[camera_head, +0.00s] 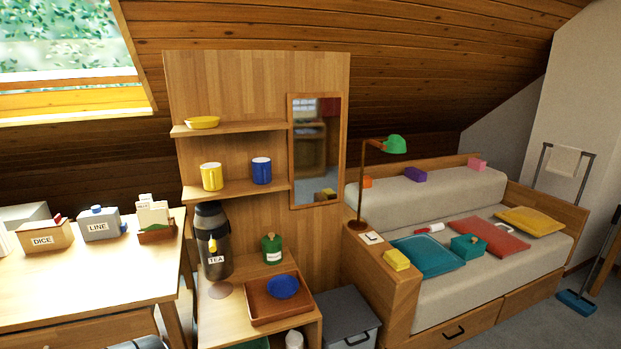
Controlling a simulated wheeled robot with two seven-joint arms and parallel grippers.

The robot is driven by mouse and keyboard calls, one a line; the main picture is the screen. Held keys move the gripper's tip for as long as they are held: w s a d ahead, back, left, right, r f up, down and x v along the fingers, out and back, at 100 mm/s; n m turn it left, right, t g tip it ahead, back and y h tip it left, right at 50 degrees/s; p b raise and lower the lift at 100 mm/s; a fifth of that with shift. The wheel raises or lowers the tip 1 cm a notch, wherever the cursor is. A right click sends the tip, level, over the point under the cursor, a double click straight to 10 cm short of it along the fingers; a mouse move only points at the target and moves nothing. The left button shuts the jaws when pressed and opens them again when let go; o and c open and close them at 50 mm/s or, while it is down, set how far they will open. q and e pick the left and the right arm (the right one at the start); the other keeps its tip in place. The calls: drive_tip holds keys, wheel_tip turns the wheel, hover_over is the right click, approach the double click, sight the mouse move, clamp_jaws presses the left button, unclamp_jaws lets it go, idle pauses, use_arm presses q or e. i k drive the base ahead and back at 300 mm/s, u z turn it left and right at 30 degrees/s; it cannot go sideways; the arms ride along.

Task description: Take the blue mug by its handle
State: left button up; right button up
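The blue mug (261,171) stands upright on the middle shelf (235,191) of the wooden wall unit, near the shelf's right end. Its handle is hard to make out at this size. A yellow mug (212,177) stands to its left on the same shelf, with a gap between them. Neither of my grippers shows in the head view, so nothing is seen touching the blue mug.
A mirror (315,150) hangs right of the shelf. Below stand a TEA dispenser (214,240), a green canister (271,248) and a brown tray (254,305) with a blue bowl (283,287). A desk (90,285) is left; a lamp (361,185) and sofa are right.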

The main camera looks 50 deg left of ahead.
sight(261, 167)
drive_tip(key=z, duration=0.25)
drive_tip(key=i, duration=1.9)
drive_tip(key=u, duration=0.45)
